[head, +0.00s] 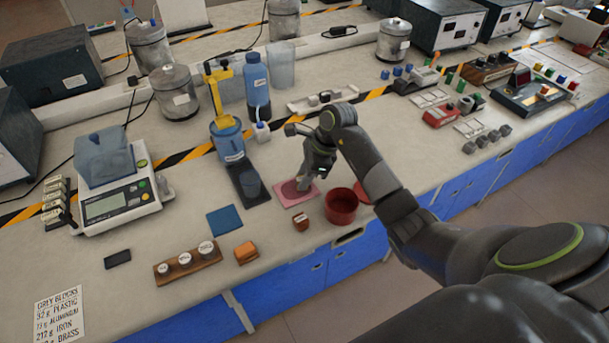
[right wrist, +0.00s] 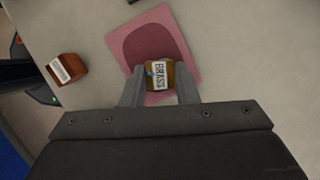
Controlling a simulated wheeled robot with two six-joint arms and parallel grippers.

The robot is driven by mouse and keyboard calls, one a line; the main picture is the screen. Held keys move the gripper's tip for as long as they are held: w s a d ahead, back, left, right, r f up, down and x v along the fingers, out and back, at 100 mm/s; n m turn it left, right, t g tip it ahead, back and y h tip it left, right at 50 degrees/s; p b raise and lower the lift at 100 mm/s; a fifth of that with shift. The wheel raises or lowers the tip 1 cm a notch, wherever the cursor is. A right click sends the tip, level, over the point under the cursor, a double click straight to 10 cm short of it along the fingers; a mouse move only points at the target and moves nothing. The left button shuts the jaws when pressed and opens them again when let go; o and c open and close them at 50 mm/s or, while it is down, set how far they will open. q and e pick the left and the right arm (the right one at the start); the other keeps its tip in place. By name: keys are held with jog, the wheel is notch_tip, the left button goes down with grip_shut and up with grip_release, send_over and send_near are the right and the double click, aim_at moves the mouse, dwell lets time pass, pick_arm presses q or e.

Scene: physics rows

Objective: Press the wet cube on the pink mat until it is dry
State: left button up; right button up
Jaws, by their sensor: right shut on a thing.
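The pink mat (head: 284,197) lies on the bench near its front edge, with a darker rounded patch on it. It also shows in the right wrist view (right wrist: 188,58). My right gripper (head: 305,184) is over the mat, pointing down. In the right wrist view my right gripper (right wrist: 160,88) is shut on a brass-coloured cube (right wrist: 158,77) labelled BRASS, with a small blue spot on its label side. The cube is over the near edge of the dark patch; I cannot tell whether it touches the mat. In the head view the fingers hide the cube. My left gripper is not in view.
A brown labelled block (head: 300,221) stands just in front of the mat, and a red bowl (head: 341,206) is to its right. A dark tray (head: 247,186) with a blue jug (head: 229,139) behind is to the left. A blue mat (head: 227,221) lies further left.

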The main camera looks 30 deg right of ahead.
dwell(1.2)
jog(key=shift+a+r, duration=0.35)
jog(key=shift+r, duration=0.35)
jog(key=shift+r+p, duration=1.35)
jog(key=shift+r, duration=1.15)
